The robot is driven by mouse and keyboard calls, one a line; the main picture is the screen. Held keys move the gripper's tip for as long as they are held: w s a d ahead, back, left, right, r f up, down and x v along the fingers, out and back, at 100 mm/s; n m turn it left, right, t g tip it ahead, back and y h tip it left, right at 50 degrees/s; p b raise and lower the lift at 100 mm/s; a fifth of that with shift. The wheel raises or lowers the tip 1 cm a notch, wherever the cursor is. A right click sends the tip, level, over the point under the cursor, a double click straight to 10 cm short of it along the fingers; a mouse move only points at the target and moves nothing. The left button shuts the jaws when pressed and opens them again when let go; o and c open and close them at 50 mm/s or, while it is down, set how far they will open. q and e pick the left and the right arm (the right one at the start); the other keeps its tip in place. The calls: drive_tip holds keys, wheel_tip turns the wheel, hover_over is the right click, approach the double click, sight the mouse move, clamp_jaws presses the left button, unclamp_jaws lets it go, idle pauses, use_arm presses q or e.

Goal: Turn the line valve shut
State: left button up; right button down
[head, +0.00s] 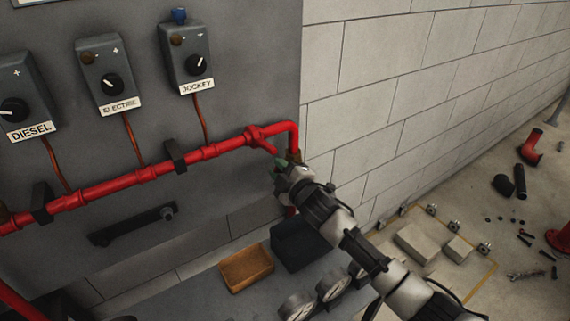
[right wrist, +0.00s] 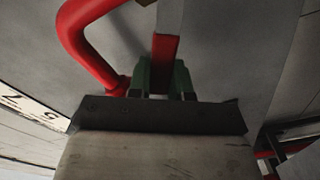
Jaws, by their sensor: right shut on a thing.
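The red line pipe (head: 130,181) runs along the grey panel and bends down at its right end; the bend also shows in the right wrist view (right wrist: 75,38). A red valve lever (head: 266,146) sticks out near that bend. In the right wrist view the red lever (right wrist: 165,48) stands between the green fingers. My right gripper (head: 281,166) is shut on this lever; its fingers (right wrist: 164,78) touch it on both sides. The valve body is mostly hidden by the gripper. My left gripper is not in view.
Diesel (head: 26,98), electric (head: 109,76) and jockey (head: 187,58) switch boxes hang above the pipe. Below stand a wooden tray (head: 247,267), a dark bin (head: 299,247) and round gauges (head: 333,285). A block wall (head: 400,100) borders the right side. Loose fittings lie on the floor.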

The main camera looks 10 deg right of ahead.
drive_tip(key=shift+s+a+f+n+b, duration=0.15)
drive_tip(key=shift+f+n+b, duration=0.3)
drive_tip(key=shift+f+n, duration=0.45)
drive_tip(key=shift+a+f+n+b, duration=0.2)
drive_tip(key=shift+f+n+b, duration=0.35)
drive_tip(key=shift+n, duration=0.55)
drive_tip(key=shift+s+a+f+n+b, duration=0.1)
drive_tip(key=shift+a+f+n+b, duration=0.2)
drive_tip(key=shift+f+n, duration=0.65)
drive_tip(key=shift+d+r, duration=0.1)
drive_tip(key=c, duration=1)
unclamp_jaws()
drive_tip(key=b+v, duration=0.1)
drive_tip(key=v, duration=0.9)
drive_tip(key=shift+s+d, duration=0.15)
drive_tip(key=shift+s, duration=0.2)
